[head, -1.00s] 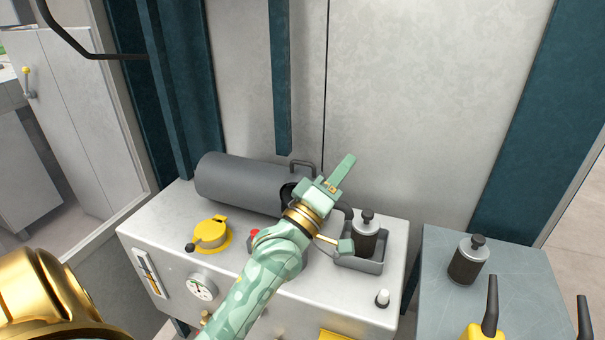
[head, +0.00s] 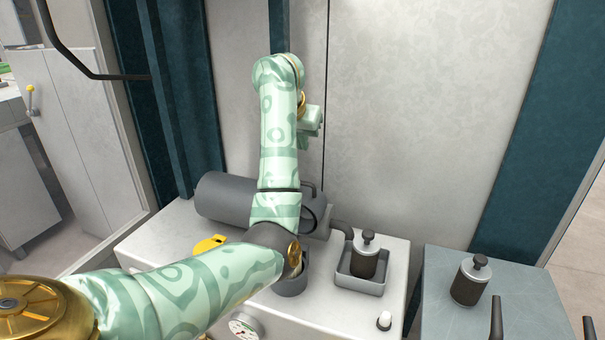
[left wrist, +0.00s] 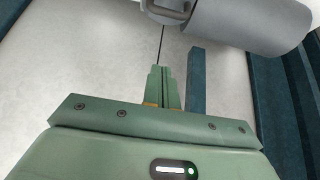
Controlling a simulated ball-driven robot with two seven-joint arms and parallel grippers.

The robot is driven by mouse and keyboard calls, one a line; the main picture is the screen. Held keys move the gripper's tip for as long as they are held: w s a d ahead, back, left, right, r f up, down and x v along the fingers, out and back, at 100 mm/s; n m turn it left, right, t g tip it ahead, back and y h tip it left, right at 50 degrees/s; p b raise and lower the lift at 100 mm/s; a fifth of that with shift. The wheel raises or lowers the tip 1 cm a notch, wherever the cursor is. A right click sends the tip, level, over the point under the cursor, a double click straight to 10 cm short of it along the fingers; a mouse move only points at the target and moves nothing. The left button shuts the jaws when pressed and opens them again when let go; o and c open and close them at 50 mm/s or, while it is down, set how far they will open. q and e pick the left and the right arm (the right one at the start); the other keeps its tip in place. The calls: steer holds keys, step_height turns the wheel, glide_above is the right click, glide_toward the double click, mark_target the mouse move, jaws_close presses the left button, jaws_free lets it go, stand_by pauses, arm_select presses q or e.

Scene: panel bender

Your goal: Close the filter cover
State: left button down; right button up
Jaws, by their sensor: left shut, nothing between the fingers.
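A grey horizontal cylinder (head: 225,198) lies on top of a pale cabinet, with a handle (head: 318,188) above its right end. A dark ring-shaped edge shows at that end, partly behind my forearm. I cannot tell for certain which part is the filter cover, or how far it stands open. My left gripper (head: 305,140) is up in front of the wall panel, above the handle and apart from it, partly hidden by my forearm. The left wrist view shows its fingers (left wrist: 165,88) shut and empty, with the cylinder (left wrist: 255,25) and handle (left wrist: 170,12) beyond. My right gripper is out of view.
A dark canister (head: 366,252) stands in a grey tray (head: 360,285) on the cabinet. Another canister (head: 470,280) stands on the side table (head: 530,305). A yellow part (head: 208,243) and a grey cup-like part (head: 291,284) sit near my arm.

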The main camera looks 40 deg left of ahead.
mark_target(305, 202)
arm_select(q)
steer(key=b+x, duration=0.3)
steer(key=x, duration=0.7)
steer(key=shift+s+f, duration=0.15)
steer(key=shift+f, duration=0.15)
steer(key=s, duration=0.1)
steer(key=s+p, duration=0.1)
steer(key=s, duration=0.1)
steer(key=shift+s+d, duration=0.2)
steer(key=shift+d, duration=0.2)
steer(key=shift+s+d, duration=0.1)
steer(key=shift+s, duration=0.15)
steer(key=shift+d+f, duration=0.1)
steer(key=shift+f, duration=0.05)
